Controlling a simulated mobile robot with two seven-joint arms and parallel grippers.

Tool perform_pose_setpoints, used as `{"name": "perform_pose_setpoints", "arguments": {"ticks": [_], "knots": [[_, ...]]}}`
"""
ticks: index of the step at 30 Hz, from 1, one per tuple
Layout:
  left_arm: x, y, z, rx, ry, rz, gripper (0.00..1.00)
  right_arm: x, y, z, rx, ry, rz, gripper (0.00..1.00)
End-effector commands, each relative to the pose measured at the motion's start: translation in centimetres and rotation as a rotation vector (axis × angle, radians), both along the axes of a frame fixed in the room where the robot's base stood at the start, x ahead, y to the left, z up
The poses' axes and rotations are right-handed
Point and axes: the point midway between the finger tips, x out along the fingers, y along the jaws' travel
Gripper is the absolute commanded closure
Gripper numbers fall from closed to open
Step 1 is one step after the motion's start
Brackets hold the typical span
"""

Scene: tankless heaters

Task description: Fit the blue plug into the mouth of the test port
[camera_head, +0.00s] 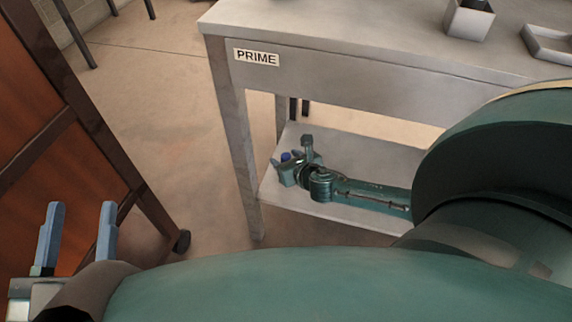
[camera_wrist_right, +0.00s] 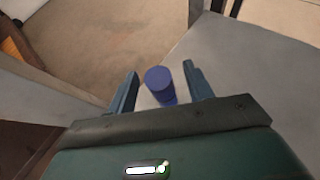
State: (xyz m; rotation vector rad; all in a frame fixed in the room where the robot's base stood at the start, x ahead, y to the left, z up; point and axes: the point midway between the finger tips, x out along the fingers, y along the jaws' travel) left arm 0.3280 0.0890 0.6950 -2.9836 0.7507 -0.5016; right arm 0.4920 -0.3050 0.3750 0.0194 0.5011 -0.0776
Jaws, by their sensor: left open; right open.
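The blue plug (camera_wrist_right: 160,88) is a short blue cylinder, its round end facing the camera in the right wrist view. It is between the two fingers of my right gripper (camera_wrist_right: 160,72), with gaps showing on both sides. In the head view the plug (camera_head: 286,157) is a small blue spot at the right gripper (camera_head: 285,160), over the table's lower shelf. Whether the plug touches the shelf cannot be told. My left gripper (camera_head: 81,208) is open and empty at the lower left. I cannot identify the test port in either view.
The grey table (camera_head: 350,45) has a "PRIME" label (camera_head: 256,57) and a lower shelf (camera_head: 330,220). A small grey holder (camera_head: 467,22) and a shallow tray (camera_head: 545,45) stand on top. A brown wheeled panel (camera_head: 75,120) is at left. Floor between is clear.

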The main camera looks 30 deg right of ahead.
Motion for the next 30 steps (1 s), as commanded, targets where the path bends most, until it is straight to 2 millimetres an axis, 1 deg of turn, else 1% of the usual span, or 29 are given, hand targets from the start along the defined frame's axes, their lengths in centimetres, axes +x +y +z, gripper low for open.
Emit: {"name": "perform_pose_setpoints", "arguments": {"ticks": [2, 8, 25, 26, 30], "knots": [[0.09, 0.02, 0.03, 0.002, -0.014, -0.001, 0.52, 0.32, -0.02, -0.20, -0.001, 0.000, 0.000, 0.49], [0.09, 0.04, 0.11, 0.004, -0.014, 0.001, 0.52, 0.32, -0.01, -0.11, 0.000, 0.000, 0.001, 0.49], [0.09, 0.08, 0.01, 0.005, -0.012, 0.002, 0.52, 0.30, -0.01, -0.11, 0.000, 0.000, 0.000, 0.95], [0.08, 0.08, -0.01, 0.005, -0.011, 0.002, 0.52, 0.30, -0.01, -0.11, 0.000, 0.000, 0.000, 0.97], [0.06, 0.09, -0.14, 0.005, -0.008, 0.003, 0.52, 0.30, -0.02, -0.09, 0.000, -0.001, 0.000, 0.97]]}}
